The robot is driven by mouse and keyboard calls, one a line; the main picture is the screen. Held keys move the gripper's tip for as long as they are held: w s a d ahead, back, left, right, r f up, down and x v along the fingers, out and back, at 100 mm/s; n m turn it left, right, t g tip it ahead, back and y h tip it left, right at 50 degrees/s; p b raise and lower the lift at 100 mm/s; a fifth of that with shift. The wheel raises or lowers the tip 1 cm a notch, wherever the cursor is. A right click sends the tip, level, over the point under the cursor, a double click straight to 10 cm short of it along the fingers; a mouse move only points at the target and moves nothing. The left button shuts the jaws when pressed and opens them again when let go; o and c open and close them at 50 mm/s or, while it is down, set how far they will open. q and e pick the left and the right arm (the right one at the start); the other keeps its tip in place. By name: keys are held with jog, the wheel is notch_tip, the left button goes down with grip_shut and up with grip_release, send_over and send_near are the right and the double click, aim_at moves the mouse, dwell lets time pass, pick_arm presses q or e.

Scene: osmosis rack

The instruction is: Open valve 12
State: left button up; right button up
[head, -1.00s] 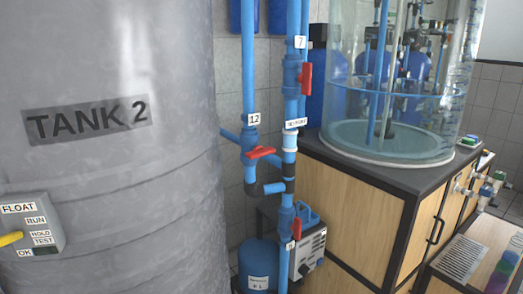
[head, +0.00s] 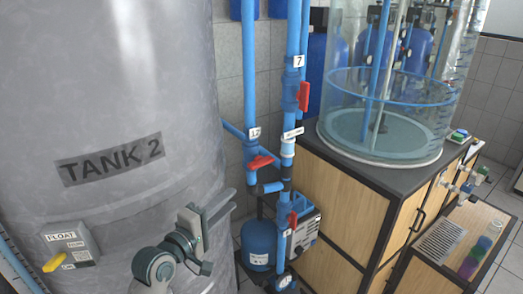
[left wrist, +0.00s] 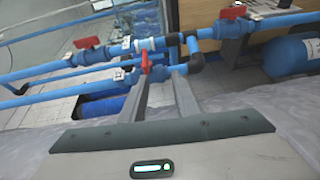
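Valve 12 has a red handle (head: 261,161) on the left blue vertical pipe, under a white "12" label (head: 254,133). The handle sticks out sideways across the pipe. In the left wrist view, what looks like the same red handle (left wrist: 146,63) lies just beyond the tip of the left-hand finger. My left gripper (head: 224,208) is in front of Tank 2, to the left of and below the valve in the head view. Its two fingers (left wrist: 162,80) are apart with nothing between them.
Valve 7 (head: 304,96) and a lower red-handled valve (head: 293,218) sit on the neighbouring pipe. Tank 2 (head: 110,110) fills the left side, with a float switch box (head: 68,245). A wooden cabinet (head: 345,200) carrying a clear tank (head: 390,90) stands on the right.

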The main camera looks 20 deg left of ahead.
aim_at(270, 156)
pick_arm(q)
jog(key=r, duration=0.3)
jog(key=shift+s+r, duration=0.1)
jog(key=shift+s, duration=0.15)
pick_arm(e)
jog(key=shift+s+d+r, duration=0.1)
jog(key=shift+s+r, duration=0.15)
jog(key=shift+s, duration=0.15)
pick_arm(q)
jog(key=shift+w, duration=0.1)
